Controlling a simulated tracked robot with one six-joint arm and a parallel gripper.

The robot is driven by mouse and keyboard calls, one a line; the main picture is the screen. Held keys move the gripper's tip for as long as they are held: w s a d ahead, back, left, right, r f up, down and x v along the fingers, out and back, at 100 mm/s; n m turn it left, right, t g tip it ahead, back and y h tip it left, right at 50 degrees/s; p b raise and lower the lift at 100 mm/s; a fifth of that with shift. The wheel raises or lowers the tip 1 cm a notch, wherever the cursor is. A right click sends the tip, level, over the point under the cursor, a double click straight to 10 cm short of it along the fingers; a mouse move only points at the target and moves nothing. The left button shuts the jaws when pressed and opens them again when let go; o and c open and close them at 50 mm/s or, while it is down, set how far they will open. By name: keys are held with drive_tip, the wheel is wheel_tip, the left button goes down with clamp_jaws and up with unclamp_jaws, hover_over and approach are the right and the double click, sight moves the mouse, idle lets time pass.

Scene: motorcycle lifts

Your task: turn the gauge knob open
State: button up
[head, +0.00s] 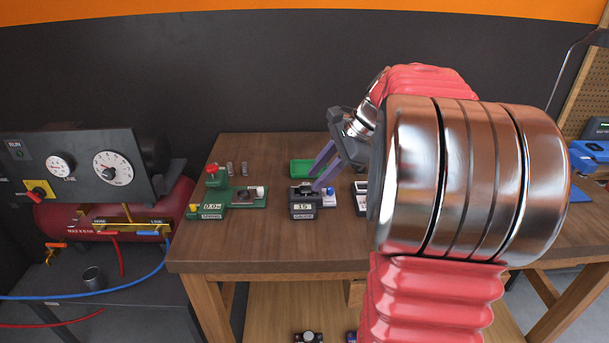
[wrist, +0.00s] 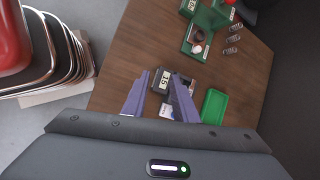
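The gauge (head: 303,208) is a small dark box on the wooden bench, with a lit display reading 15 and a label below it. Dark parts and a small blue part (head: 329,191) show at its top; I cannot tell clearly which is the knob. My gripper (head: 314,182) has two purple fingers, spread apart, reaching down to the top of the gauge from behind and right. In the wrist view the gauge (wrist: 161,82) lies between the fingertips (wrist: 158,74), with a gap between them. Whether a finger touches it is not clear.
A green device (head: 235,197) with a red top stands left of the gauge. A green tray (head: 302,168) lies just behind it. A white-faced device (head: 360,195) is close on the right, partly behind my arm. The wooden bench (head: 250,245) is clear in front.

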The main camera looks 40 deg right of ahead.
sight(332, 188)
drive_tip(key=s+d+f+m+t+y, duration=0.1)
drive_tip(key=d+m, duration=0.6)
drive_tip(key=d, duration=1)
drive_tip(key=shift+s+f+m+t, duration=0.2)
drive_tip(key=shift+f+m+t, duration=0.2)
drive_tip(key=shift+f+t, duration=0.5)
drive_tip(key=shift+f, duration=0.15)
drive_tip(key=x, duration=1.3)
drive_tip(key=shift+w+f, duration=0.15)
drive_tip(key=shift+f, duration=0.2)
